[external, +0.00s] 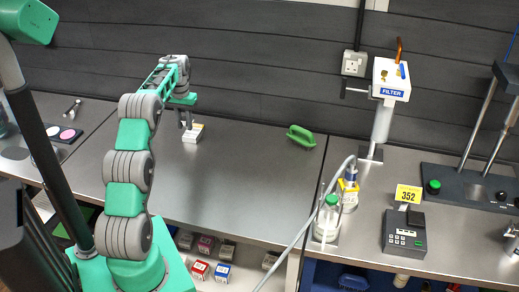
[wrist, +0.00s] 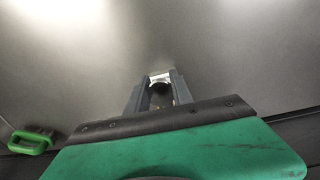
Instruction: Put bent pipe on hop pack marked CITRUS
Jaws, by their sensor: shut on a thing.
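My gripper (external: 186,122) is low over the left part of the steel counter. In the wrist view its fingers (wrist: 160,88) close around a small grey curved piece, which looks like the bent pipe (wrist: 160,86), mostly hidden between them. A small white pack with an orange-yellow mark (external: 192,136) is on the counter right at the fingertips. Its white edge also shows just beyond the fingertips in the wrist view (wrist: 160,76). The word on the pack is too small to read. I cannot tell whether the pipe touches the pack.
A green handle-like object (external: 301,135) lies to the right; bare counter lies between. Several packs with coloured labels (external: 200,269) sit on a shelf below. A filter unit (external: 391,80), glass vessel (external: 328,220) and black device (external: 404,234) stand farther right. The dark wall is behind.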

